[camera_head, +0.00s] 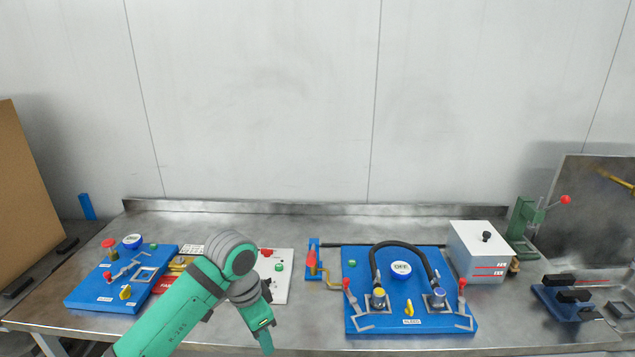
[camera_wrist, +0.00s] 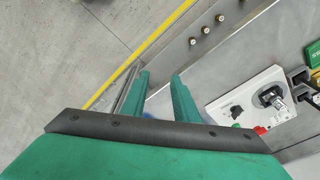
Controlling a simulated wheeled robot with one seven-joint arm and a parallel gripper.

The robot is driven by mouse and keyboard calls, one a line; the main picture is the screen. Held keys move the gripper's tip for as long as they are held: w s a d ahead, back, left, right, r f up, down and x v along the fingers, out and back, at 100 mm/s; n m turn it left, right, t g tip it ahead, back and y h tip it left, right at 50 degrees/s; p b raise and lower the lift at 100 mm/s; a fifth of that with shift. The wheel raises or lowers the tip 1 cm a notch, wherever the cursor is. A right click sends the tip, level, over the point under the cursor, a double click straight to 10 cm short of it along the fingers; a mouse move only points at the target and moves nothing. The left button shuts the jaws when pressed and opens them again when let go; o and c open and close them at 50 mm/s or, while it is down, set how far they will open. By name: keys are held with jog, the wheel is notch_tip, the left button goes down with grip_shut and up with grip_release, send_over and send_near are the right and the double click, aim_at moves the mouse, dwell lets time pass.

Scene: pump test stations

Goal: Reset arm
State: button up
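My green arm reaches in from the bottom left in the head view. My gripper (camera_head: 264,338) points down near the front edge of the metal bench (camera_head: 310,325). In the wrist view the two green fingers of my gripper (camera_wrist: 158,80) stand apart with nothing between them, so it is open and empty. Below the fingers the wrist view shows the bench front and the grey floor (camera_wrist: 60,50).
A blue pump board (camera_head: 412,322) with a black hose stands right of my gripper. Another blue board (camera_head: 100,294) lies at the left, and a white panel (camera_head: 284,262) is partly behind my arm. A white box (camera_head: 474,245) and a green press (camera_head: 522,222) stand at the right.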

jog(key=w+d+f+n+t+h, duration=0.1)
jog(key=w+d+n+t+h, duration=0.3)
jog(key=d, duration=1.1)
jog(key=d+f+n+t+h, duration=0.25)
jog(key=d+t+h, duration=0.4)
jog(key=d, duration=0.85)
jog(key=s+a+f+n+t+y, duration=0.2)
jog(key=s+a+f+n+y, duration=0.25)
jog(key=s+f, duration=0.4)
jog(key=s+a+f+n+t+y, duration=0.2)
jog(key=s+a+f+n+y, duration=0.25)
jog(key=s, duration=0.75)
jog(key=s+a+r+m+y, duration=0.1)
jog(key=s+a, duration=0.3)
jog(key=s, duration=0.6)
jog(key=s+a+m+y, duration=0.1)
jog(key=s+a+m, duration=0.3)
jog(key=s, duration=0.7)
jog(key=shift+s+a+r+y, duration=0.2)
jog(key=shift+a+r+y, duration=0.15)
jog(key=shift+r, duration=0.05)
